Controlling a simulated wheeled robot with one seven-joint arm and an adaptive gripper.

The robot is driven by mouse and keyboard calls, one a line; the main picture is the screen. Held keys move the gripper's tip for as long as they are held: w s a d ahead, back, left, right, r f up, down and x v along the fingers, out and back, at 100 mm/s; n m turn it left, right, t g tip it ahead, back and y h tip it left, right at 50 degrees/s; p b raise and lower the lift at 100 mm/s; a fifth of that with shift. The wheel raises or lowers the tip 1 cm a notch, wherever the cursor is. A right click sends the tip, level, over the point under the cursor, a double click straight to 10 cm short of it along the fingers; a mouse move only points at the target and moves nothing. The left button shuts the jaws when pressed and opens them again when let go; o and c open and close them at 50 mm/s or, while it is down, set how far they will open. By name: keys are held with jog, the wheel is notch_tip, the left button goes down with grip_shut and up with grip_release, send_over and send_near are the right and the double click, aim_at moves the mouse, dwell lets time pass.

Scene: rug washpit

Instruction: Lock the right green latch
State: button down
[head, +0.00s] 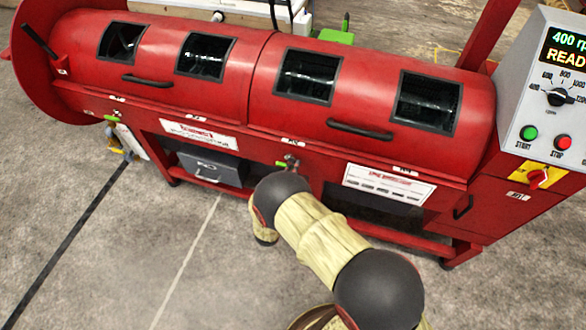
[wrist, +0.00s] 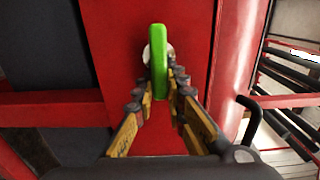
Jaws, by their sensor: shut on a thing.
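The right green latch (head: 281,164) sits on the red front of the machine, just under the lid seam. In the wrist view the latch (wrist: 159,55) is a green lever, upright in the picture, on a round pale pivot against a red panel. My gripper (wrist: 161,88) has its fingers on both sides of the lever's lower part and is shut on it. In the head view the gripper (head: 291,163) is small and partly hidden by my arm. The other green latch (head: 112,118) is at the machine's left end.
The red machine (head: 262,75) has lids with dark windows and black handles (head: 360,130). A grey box (head: 212,167) is under it. A control panel (head: 556,95) with buttons stands at the right. A black handle (wrist: 250,118) shows right of my gripper. The floor in front is clear.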

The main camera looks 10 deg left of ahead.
jog(key=shift+d+f, duration=0.1)
dwell(0.3)
jog(key=c, duration=1.8)
grip_release()
jog(key=s+a, duration=0.1)
jog(key=s, duration=1.1)
